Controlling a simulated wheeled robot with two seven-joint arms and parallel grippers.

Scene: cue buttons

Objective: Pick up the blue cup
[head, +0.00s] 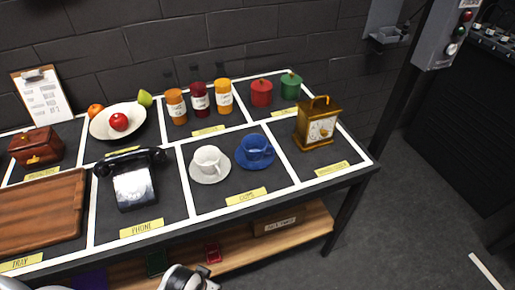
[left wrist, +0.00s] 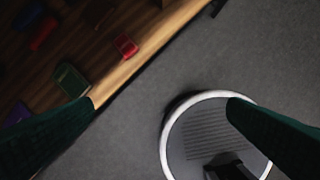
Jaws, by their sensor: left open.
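The blue cup (head: 257,148) stands upright on a blue saucer (head: 243,162) in the compartment labelled CUPS, in the head view. A white cup (head: 207,158) on a white saucer (head: 209,177) stands just left of it. My left gripper (left wrist: 160,103) shows in the left wrist view as two dark green fingers, wide apart with nothing between them. It is low, over the floor near the lower shelf and away from the cups. The blue cup is not in the left wrist view. My right gripper is in neither view.
A gold clock (head: 318,124) stands right of the blue cup, and a black phone (head: 134,180) stands left of the white one. Jars, red and green pots and a fruit bowl (head: 110,130) sit behind. The lower shelf (head: 312,222) holds small coloured boxes.

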